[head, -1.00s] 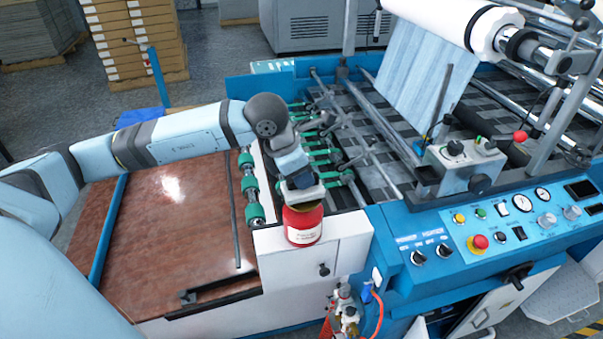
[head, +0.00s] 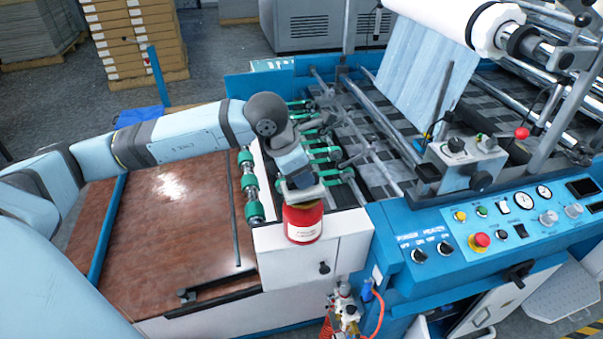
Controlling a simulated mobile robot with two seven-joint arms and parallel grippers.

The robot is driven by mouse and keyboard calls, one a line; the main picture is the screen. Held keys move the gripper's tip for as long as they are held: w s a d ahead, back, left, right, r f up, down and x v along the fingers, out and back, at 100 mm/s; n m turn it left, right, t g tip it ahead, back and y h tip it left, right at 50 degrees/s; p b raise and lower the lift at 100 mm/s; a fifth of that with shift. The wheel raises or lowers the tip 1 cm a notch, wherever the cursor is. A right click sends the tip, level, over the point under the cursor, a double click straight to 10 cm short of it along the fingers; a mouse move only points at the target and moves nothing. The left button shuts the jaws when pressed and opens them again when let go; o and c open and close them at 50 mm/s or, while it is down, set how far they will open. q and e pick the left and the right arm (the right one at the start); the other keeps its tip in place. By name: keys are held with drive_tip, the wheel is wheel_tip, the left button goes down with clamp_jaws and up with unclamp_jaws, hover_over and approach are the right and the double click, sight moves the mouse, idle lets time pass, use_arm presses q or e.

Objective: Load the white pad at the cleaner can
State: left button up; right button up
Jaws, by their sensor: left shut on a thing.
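The cleaner can (head: 303,226) is red with a white label. It stands upright on the white cabinet top at the near edge of the machine. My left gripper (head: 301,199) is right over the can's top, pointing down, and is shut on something. The fingers hide what they hold and most of the can's top. I take it to be the white pad, but I cannot see the pad clearly. My right gripper is not in view.
The laminating machine's blue control panel (head: 500,231) is to the right of the can. Green rollers (head: 250,186) and a brown feed table (head: 165,235) lie to the left. A switch box (head: 466,160) stands on the machine. Stacked cartons (head: 140,40) are at the back.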

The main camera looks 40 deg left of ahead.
use_arm(q)
drive_tip(key=shift+s+f+b, duration=0.1)
drive_tip(key=shift+f+b, duration=0.15)
drive_tip(key=shift+b, duration=0.2)
idle(1.8)
drive_tip(key=shift+r+p, duration=1.4)
drive_tip(key=shift+r, duration=2.25)
drive_tip(key=shift+f, duration=0.1)
